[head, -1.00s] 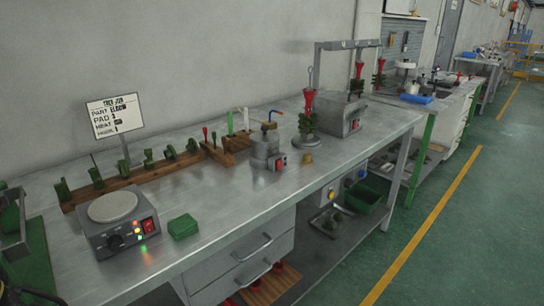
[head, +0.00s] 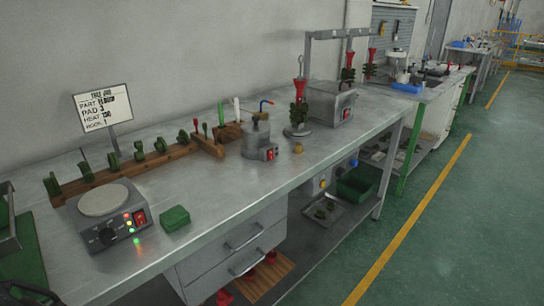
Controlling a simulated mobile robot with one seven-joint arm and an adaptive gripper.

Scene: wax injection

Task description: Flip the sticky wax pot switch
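A small grey metal pot (head: 256,138) stands on the bench right of the wooden racks; it looks like the sticky wax pot. A blue-tipped bent handle and a brass-coloured part show at its top. A red switch (head: 270,153) sits on the box at its front right; its position is too small to tell. A dark piece at the bottom left corner, apparently my gripper (head: 30,292), is cut off by the frame edge. It is far from the pot, and its fingers cannot be made out.
A hot plate (head: 103,200) with its own red switch and lit lamps stands front left, beside a green block (head: 174,217). Wooden racks (head: 125,172) hold green pieces. A sign (head: 103,106) stands behind. Right of the pot are a wax tree (head: 299,115) and a grey box (head: 332,104).

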